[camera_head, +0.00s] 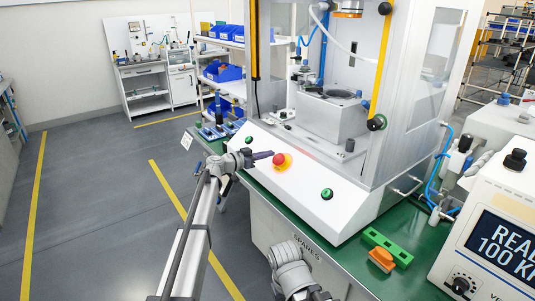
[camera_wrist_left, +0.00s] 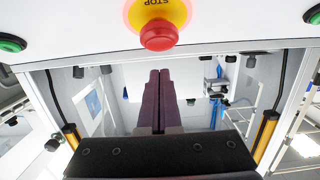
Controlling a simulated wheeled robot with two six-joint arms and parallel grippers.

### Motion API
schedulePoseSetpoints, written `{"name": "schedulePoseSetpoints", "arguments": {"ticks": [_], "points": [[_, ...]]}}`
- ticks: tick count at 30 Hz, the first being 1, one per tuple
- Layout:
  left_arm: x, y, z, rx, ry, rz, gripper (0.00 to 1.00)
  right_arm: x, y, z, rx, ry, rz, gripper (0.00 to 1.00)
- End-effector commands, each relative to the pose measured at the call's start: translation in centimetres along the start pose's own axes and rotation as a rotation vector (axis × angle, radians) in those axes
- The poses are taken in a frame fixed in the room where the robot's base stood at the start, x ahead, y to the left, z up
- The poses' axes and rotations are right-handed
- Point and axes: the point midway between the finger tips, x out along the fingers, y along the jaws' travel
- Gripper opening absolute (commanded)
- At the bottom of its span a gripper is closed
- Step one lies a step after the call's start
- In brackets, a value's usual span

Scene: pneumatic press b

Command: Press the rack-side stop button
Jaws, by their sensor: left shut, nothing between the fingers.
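The stop button is a red mushroom head (camera_head: 279,159) on a yellow base (camera_head: 287,164), set in the press's white sloped front panel. In the left wrist view, the red head (camera_wrist_left: 159,36) and its yellow STOP collar (camera_wrist_left: 157,10) show at the top middle. My left gripper (camera_head: 269,154) has slim dark purple fingers, shut and empty, with tips right beside the red head. In the left wrist view, the closed fingertips (camera_wrist_left: 160,73) appear just below the red head with a small gap in the picture; I cannot tell whether they touch. My right gripper does not show.
Green buttons flank the stop button, one at left (camera_head: 249,139) and one at right (camera_head: 327,193). A green block (camera_head: 388,247) and an orange part (camera_head: 381,259) lie on the green bench at right. A display unit (camera_head: 495,240) stands far right. Open floor lies left.

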Motion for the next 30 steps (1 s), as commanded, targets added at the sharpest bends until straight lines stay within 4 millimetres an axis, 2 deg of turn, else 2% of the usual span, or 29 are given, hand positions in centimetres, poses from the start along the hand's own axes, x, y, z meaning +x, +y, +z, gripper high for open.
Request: {"name": "schedulePoseSetpoints", "arguments": {"ticks": [1, 6, 12, 19, 30], "points": [[-1.3, 0.2, -0.7, -0.001, 0.002, -0.003, 0.00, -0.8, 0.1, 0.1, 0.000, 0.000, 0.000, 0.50], [-5.3, 0.1, -0.4, -0.003, 0.003, -0.004, 0.00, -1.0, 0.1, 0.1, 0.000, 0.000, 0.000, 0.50], [-8.6, 0.0, -0.4, -0.003, 0.003, -0.005, 0.00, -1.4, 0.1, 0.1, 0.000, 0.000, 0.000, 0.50], [-10.2, -0.1, -0.4, -0.003, 0.003, -0.004, 0.00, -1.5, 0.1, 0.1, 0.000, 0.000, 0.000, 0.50], [-10.3, -0.1, -0.4, -0.003, 0.003, -0.003, 0.00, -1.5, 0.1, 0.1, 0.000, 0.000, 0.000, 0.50]]}}
